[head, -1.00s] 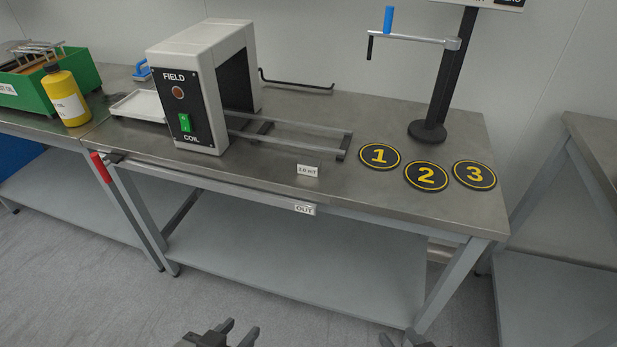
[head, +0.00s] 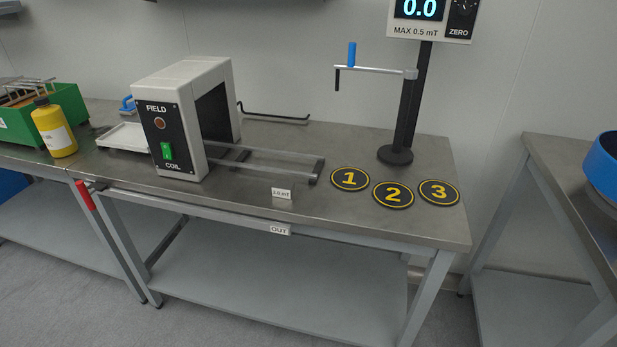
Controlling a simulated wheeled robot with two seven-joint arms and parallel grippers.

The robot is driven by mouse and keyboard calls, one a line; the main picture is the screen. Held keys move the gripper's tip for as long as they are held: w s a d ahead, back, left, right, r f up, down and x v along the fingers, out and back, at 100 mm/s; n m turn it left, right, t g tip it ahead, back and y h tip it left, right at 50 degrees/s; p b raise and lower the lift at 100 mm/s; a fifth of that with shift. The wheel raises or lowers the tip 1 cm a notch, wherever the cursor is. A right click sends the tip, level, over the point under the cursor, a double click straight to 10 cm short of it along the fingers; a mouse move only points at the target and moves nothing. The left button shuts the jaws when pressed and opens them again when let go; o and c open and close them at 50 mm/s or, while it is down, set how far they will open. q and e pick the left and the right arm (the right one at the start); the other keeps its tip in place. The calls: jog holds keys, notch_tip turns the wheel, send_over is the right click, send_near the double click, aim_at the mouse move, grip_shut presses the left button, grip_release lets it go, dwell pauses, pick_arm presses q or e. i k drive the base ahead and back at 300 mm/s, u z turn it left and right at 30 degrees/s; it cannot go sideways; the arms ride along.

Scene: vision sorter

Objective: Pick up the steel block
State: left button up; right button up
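I cannot make out a steel block anywhere in the head view. The field coil box (head: 186,115) stands on the steel bench (head: 330,222), with a grey rail track (head: 270,160) running out of its right side. Round black pads marked 1 (head: 350,179), 2 (head: 393,195) and 3 (head: 439,192) lie on the bench at the right, with nothing on them. Neither of my grippers is in the head view.
A meter (head: 432,14) on a black stand reads 0.0. A white tray (head: 124,138), yellow bottle (head: 53,128) and green crate (head: 73,98) are at the left. A blue bowl-like container (head: 603,170) sits at the right edge. The bench front is mostly clear.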

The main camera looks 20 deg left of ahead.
aim_at(280, 189)
jog(key=i, duration=0.55)
jog(key=u, duration=1)
